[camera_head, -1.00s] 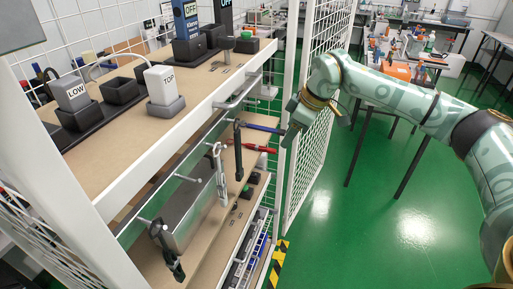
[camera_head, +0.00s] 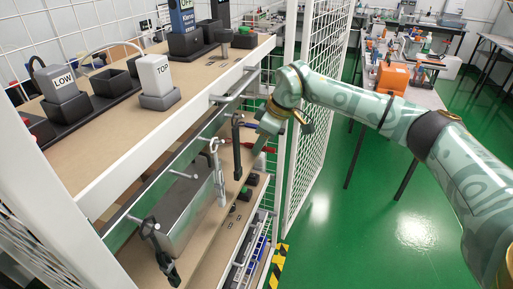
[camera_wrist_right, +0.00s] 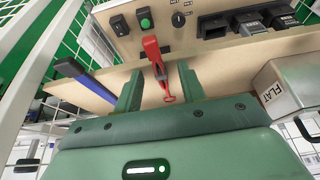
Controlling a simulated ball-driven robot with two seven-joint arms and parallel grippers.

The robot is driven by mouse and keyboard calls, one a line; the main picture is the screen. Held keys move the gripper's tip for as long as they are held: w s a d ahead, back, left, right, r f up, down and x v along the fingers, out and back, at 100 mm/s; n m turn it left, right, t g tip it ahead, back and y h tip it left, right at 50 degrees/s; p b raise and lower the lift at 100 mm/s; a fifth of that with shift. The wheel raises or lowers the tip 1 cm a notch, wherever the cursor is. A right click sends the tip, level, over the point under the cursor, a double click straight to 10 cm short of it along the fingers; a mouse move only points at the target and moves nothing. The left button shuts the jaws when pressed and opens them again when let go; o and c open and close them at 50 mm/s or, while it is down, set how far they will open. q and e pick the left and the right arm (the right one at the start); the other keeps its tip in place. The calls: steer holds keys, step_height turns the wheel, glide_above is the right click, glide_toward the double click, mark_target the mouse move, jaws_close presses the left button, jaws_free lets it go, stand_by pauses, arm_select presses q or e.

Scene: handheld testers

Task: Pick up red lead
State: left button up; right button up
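The red lead (camera_wrist_right: 152,50) has a red handle-like end and a thin looped tip. In the right wrist view it lies between the two spread fingers of my right gripper (camera_wrist_right: 160,85), with a gap on both sides. In the head view only small parts of the red lead (camera_head: 270,150) show beside my right gripper (camera_head: 256,150), at the shelf's right end. The right gripper is open and its fingers are not closed on the lead. My left gripper is in neither view.
A blue lead (camera_wrist_right: 85,78) lies left of the fingers. A metal box marked FLAT (camera_wrist_right: 290,85) stands at the right. Black and grey clips (camera_head: 219,175) hang from hooks at the rack front. The white mesh panel (camera_head: 312,110) is close beside my right arm.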

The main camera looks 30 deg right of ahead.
steer(key=shift+c, duration=0.3)
jaws_close()
steer(key=shift+f, duration=0.1)
steer(key=p+v, duration=0.1)
steer(key=v, duration=0.1)
steer(key=p+v, duration=0.1)
steer(key=v, duration=0.2)
steer(key=w+a+v, duration=0.1)
steer(key=v, duration=0.1)
steer(key=shift+r+p, duration=0.4)
steer(key=shift+r, duration=0.1)
steer(key=s+d+p, duration=0.1)
steer(key=s+d, duration=1.1)
steer(key=s, duration=0.2)
steer(key=shift+d, duration=0.3)
